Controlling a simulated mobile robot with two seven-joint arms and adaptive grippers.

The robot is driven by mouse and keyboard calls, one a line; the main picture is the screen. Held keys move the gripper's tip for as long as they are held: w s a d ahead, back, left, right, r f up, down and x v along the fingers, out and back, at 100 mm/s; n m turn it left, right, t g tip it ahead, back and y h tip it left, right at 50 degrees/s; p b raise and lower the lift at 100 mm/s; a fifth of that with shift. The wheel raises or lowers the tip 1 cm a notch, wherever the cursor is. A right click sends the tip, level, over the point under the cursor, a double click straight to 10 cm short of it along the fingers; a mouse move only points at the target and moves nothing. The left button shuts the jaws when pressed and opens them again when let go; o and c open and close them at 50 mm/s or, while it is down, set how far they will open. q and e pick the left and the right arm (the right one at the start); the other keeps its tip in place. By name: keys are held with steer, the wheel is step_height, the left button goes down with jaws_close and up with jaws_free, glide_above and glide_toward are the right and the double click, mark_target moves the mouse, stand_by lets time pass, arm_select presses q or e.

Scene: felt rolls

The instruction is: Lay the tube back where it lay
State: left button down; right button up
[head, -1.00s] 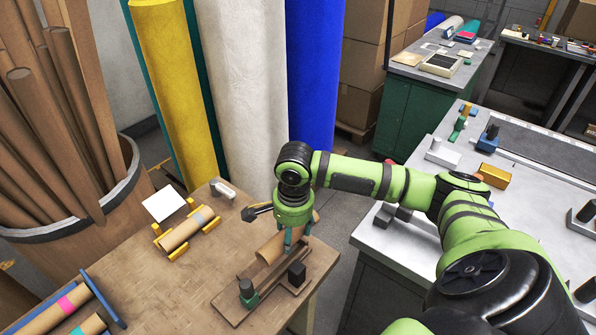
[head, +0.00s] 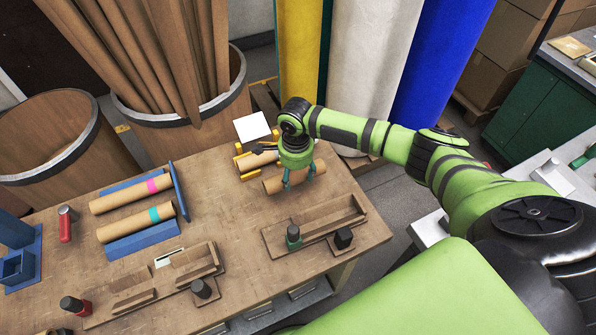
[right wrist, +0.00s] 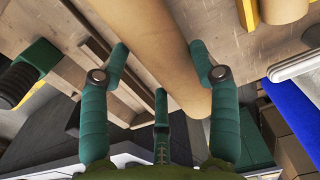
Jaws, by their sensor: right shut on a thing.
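A plain brown cardboard tube (head: 273,185) is in my right gripper (head: 301,180), raised beside the yellow stand. In the right wrist view the tube (right wrist: 150,35) passes between the fingers of the gripper (right wrist: 162,58). The yellow stand (head: 240,166) is just behind it, partly hidden by my gripper and the tube. An empty wooden cradle (head: 320,221) with a green-based clamp (head: 293,238) and a black block (head: 343,238) lies in front of it. My left gripper is not in view.
Tubes with a pink band (head: 130,194) and a teal band (head: 136,222) lie on a blue rack (head: 143,240) to the left. A second wooden fixture (head: 135,298) lies at the front. A white card (head: 251,127) stands behind the yellow stand. Bare table surrounds the cradle.

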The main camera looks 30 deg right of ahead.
mark_target(296, 184)
steer(key=shift+r+p, duration=0.15)
steer(key=shift+p, duration=0.65)
steer(key=shift+f+b, duration=0.6)
steer(key=shift+f, duration=0.75)
steer(key=shift+f, duration=1.25)
stand_by(0.4)
steer(key=o, duration=1.7)
